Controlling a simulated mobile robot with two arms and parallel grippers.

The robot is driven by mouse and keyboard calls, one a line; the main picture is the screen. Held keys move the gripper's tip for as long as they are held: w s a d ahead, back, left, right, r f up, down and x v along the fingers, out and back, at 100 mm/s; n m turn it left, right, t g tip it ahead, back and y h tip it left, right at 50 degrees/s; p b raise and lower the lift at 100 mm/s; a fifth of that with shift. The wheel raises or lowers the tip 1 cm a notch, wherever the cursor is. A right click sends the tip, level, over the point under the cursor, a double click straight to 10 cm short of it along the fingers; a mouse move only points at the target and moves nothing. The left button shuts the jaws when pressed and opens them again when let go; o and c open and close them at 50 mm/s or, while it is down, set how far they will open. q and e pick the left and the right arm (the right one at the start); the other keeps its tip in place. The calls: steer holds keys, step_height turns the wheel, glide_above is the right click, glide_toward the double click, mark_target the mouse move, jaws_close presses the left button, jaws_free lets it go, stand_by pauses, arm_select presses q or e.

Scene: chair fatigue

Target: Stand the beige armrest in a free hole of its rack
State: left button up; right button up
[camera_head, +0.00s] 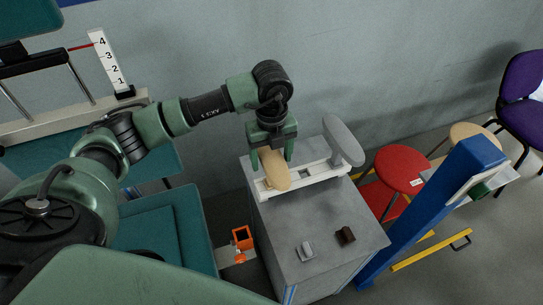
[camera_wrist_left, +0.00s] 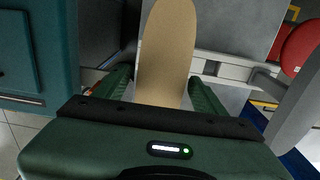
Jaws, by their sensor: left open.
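The beige armrest (camera_head: 275,171) stands at the left end of the white rack (camera_head: 318,176), its long pad on top. Its foot is hidden beneath the pad, so I cannot tell how it sits in the hole. My left gripper (camera_head: 271,158) is open, with one finger on either side of the armrest. In the left wrist view the armrest (camera_wrist_left: 166,50) rises between the two spread fingers (camera_wrist_left: 162,90); contact is unclear. A grey armrest (camera_head: 343,140) stands at the rack's right end. A dark square hole (camera_head: 304,174) shows between them. My right gripper is not in view.
A blue post (camera_head: 433,205) and a red stool (camera_head: 402,168) stand to the right. An orange box (camera_head: 242,238) is left of the cabinet.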

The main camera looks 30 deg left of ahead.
arm_select(q)
step_height(320, 180, up, 8)
steer(key=shift+f+b, duration=0.1)
steer(key=shift+b, duration=0.6)
